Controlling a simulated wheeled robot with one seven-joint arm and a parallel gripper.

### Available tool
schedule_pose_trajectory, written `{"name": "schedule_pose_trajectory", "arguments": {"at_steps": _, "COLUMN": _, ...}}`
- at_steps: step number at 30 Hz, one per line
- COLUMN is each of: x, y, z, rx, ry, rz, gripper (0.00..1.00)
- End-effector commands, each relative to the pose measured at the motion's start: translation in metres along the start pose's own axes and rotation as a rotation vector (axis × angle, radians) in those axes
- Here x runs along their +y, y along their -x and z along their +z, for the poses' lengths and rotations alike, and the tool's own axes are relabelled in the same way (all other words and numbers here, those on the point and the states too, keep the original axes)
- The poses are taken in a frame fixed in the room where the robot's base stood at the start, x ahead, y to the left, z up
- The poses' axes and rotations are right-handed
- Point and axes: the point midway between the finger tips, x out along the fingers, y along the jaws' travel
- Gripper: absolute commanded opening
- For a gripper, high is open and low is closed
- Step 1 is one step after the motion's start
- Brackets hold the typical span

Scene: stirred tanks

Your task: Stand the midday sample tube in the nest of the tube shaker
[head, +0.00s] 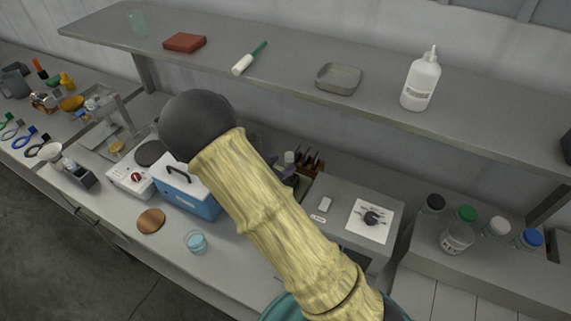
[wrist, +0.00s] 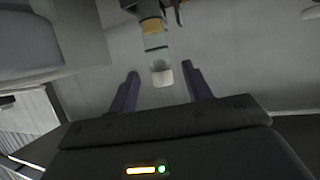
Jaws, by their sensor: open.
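In the wrist view my gripper (wrist: 161,80) is open, its two dark fingers spread apart. A sample tube (wrist: 158,54) with clear bluish walls, a tan band and a pale white end lies ahead of the fingers, roughly centred across the gap. Its far end meets a dark holder (wrist: 150,10) at the top edge. I cannot tell whether the fingers reach around the tube, nor read a label. In the head view my arm hides the gripper and the tube. I cannot pick out the tube shaker or its nest for certain.
Left of my arm stand a blue box (head: 198,201) with a black handle and a white hot plate (head: 118,181). A copper disc (head: 151,221) and a small blue dish (head: 195,242) lie in front. A shelf (head: 295,67) overhangs the bench. Capped bottles (head: 458,238) stand right.

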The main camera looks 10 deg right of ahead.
Motion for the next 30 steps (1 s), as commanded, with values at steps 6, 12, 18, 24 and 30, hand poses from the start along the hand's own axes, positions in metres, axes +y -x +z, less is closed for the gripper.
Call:
{"name": "schedule_pose_trajectory", "arguments": {"at_steps": 6, "x": -0.001, "y": 0.045, "z": 0.002, "rx": -0.001, "ry": -0.002, "rz": -0.004, "gripper": 0.49}}
{"name": "schedule_pose_trajectory", "arguments": {"at_steps": 12, "x": -0.001, "y": 0.078, "z": 0.001, "rx": -0.001, "ry": -0.001, "rz": -0.004, "gripper": 0.49}}
{"name": "schedule_pose_trajectory", "arguments": {"at_steps": 18, "x": 0.000, "y": 0.089, "z": 0.000, "rx": 0.001, "ry": 0.000, "rz": 0.001, "gripper": 0.49}}
{"name": "schedule_pose_trajectory", "arguments": {"at_steps": 24, "x": 0.000, "y": 0.089, "z": 0.000, "rx": 0.000, "ry": 0.000, "rz": 0.001, "gripper": 0.49}}
{"name": "schedule_pose_trajectory", "arguments": {"at_steps": 30, "x": 0.000, "y": 0.089, "z": 0.000, "rx": 0.000, "ry": 0.000, "rz": 0.001, "gripper": 0.49}}
